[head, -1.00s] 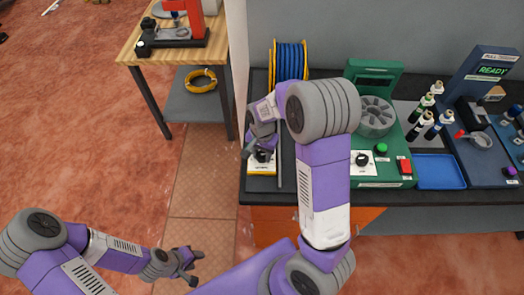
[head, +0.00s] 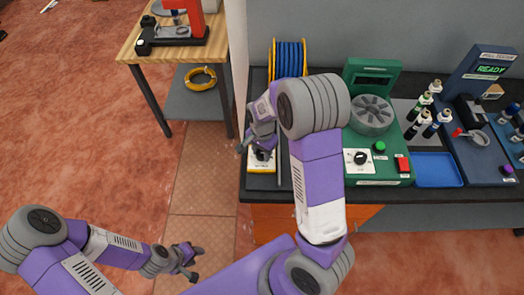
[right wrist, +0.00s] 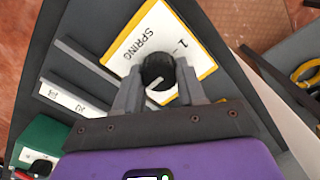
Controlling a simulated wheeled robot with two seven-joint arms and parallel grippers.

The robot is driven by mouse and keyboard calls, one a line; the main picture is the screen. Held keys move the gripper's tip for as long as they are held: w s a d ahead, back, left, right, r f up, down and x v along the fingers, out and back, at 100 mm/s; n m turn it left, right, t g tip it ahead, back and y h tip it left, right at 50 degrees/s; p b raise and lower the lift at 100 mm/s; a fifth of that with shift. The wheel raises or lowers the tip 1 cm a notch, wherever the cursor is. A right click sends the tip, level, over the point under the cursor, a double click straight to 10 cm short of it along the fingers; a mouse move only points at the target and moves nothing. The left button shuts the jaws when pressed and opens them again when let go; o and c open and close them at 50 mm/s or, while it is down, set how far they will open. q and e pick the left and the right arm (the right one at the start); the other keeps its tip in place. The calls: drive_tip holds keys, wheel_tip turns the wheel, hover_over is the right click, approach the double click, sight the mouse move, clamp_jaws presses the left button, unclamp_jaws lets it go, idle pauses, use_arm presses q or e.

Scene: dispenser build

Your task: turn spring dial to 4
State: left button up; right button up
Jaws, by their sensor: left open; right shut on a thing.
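The spring dial is a black round knob with a pale pointer line, on a white plate with a yellow edge. In the right wrist view the knob (right wrist: 158,70) sits between the fingers of my right gripper (right wrist: 157,84), which is shut on it. The plate (right wrist: 135,45) reads SPRING and a 1 shows; other marks are hidden by the fingers. In the head view the plate (head: 262,166) is at the counter's left end, under my right gripper (head: 262,147). My left gripper (head: 188,262) is open and empty, low at the left, away from the counter.
A blue hose reel (head: 289,60) stands behind my right arm. A green machine (head: 380,165) with another white dial plate (head: 358,161) is to the right. A wooden table (head: 165,45) is at the left.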

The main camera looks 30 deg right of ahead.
sight(262, 153)
drive_tip(key=o, duration=1.1)
drive_tip(key=shift+c, duration=0.2)
wheel_tip(262, 153, up, 8)
drive_tip(key=shift+f+p, duration=0.2)
drive_tip(key=shift+p, duration=0.65)
drive_tip(key=shift+s, duration=0.1)
